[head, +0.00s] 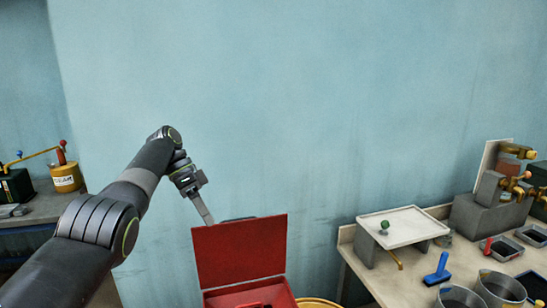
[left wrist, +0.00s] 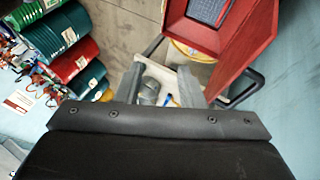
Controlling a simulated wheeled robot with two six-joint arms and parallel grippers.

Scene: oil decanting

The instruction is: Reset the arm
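My left arm reaches in from the left in the head view. Its gripper (head: 207,216) is in the air beside the upper left corner of the raised lid of a red box (head: 240,252); I cannot tell whether they touch. In the left wrist view the two fingers of my left gripper (left wrist: 160,84) stand apart with nothing held between them. The red box (left wrist: 262,38) shows there beyond the fingers, open, with a dark ribbed thing inside. My right gripper is in neither view.
A bench at the right holds a white tray stand (head: 405,227), a blue-handled tool (head: 438,270), metal pots (head: 500,288) and brass valves (head: 518,185). A yellow can (head: 66,178) stands on the left bench. Coloured drums (left wrist: 62,30) show in the left wrist view. The wall is bare.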

